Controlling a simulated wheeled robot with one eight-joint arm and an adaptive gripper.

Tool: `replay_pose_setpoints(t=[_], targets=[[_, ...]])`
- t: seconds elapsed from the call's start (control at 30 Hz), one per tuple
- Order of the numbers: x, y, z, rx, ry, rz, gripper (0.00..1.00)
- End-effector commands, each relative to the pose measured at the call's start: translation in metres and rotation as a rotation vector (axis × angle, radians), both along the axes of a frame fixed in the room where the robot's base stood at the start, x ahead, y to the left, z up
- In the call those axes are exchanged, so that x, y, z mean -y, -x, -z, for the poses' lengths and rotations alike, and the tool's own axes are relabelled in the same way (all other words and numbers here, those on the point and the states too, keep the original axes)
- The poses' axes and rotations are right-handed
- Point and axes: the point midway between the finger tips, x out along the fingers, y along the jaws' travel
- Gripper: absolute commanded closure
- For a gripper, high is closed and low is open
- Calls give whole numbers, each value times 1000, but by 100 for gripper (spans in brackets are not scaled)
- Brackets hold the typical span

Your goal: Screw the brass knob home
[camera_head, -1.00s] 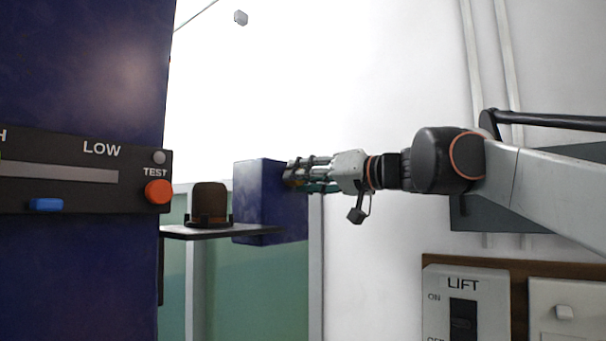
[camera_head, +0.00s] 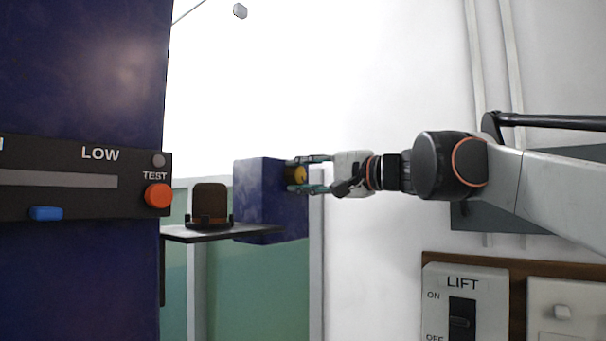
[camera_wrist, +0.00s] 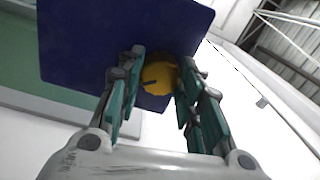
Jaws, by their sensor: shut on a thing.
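The brass knob (camera_head: 299,175) is round and yellow, at the right face of a dark blue box (camera_head: 262,200). In the wrist view the knob (camera_wrist: 158,76) shows a dark mark on its face, with the blue box (camera_wrist: 90,40) behind it. My gripper (camera_head: 308,174) comes from the right and is shut on the knob, one finger above and one below. In the wrist view my gripper's teal-padded fingers (camera_wrist: 157,92) stand on both sides of the knob. The gap between knob and box, if any, cannot be told.
A dark shelf (camera_head: 190,236) beside the box bears a brown domed object (camera_head: 210,203). At the left is a blue panel with a LOW slider strip (camera_head: 70,181) and an orange TEST button (camera_head: 158,195). A LIFT switch (camera_head: 463,312) is at lower right.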

Motion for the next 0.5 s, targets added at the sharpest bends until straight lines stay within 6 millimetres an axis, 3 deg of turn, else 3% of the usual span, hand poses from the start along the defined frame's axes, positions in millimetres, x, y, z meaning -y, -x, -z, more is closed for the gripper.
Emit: replay_pose_setpoints(t=[0.5], targets=[[0, 1, 0, -387, -299, 0, 90]])
